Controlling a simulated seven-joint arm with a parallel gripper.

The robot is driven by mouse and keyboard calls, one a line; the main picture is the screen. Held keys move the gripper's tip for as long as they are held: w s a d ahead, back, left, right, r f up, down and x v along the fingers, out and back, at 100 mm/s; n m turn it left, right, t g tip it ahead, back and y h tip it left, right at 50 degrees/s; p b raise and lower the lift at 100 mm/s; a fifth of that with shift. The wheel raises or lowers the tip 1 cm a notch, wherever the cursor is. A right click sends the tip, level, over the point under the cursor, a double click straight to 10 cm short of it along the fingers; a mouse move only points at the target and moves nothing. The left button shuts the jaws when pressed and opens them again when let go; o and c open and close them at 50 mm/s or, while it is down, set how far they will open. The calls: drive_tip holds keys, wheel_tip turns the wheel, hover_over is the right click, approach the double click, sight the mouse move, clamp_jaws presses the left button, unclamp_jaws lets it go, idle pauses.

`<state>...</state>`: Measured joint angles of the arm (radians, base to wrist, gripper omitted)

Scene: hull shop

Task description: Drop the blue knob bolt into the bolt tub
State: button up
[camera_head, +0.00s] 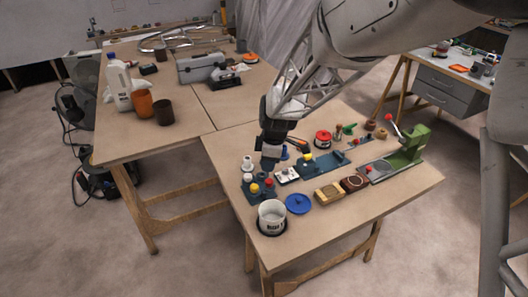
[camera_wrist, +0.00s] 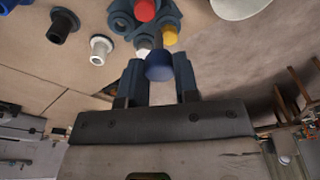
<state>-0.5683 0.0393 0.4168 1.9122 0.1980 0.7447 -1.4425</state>
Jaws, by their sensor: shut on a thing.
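My gripper (camera_head: 269,163) is shut on the blue knob bolt (camera_wrist: 159,67); the wrist view shows its round blue head between the two fingers (camera_wrist: 160,80). In the head view the gripper is just behind the dark blue bolt rack (camera_head: 247,188), and I cannot clearly pick out the held bolt there. The rack carries red, yellow and white knobs, also seen beyond the fingers in the wrist view. The bolt tub (camera_head: 272,216), a white open bucket with dark lettering, stands in front of the rack near the table's front corner.
A blue round lid (camera_head: 298,204) lies right of the tub. A white bushing (camera_wrist: 101,46) and a dark one (camera_wrist: 62,25) stand near the rack. Wooden blocks (camera_head: 328,193), a blue fixture (camera_head: 324,164) and a green press (camera_head: 408,146) stand to the right.

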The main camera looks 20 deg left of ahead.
sight(279, 204)
drive_tip(key=s+d+n, duration=0.5)
drive_tip(key=s+d, duration=0.1)
drive_tip(key=s, duration=0.3)
drive_tip(key=shift+s+d+f+n+g, duration=0.25)
drive_tip(key=shift+s+f+n+g, duration=0.05)
drive_tip(key=shift+s+f+g, duration=0.1)
drive_tip(key=shift+f, duration=0.1)
drive_tip(key=shift+f, duration=2.9)
drive_tip(key=o, duration=1)
drive_tip(key=shift+r, duration=0.15)
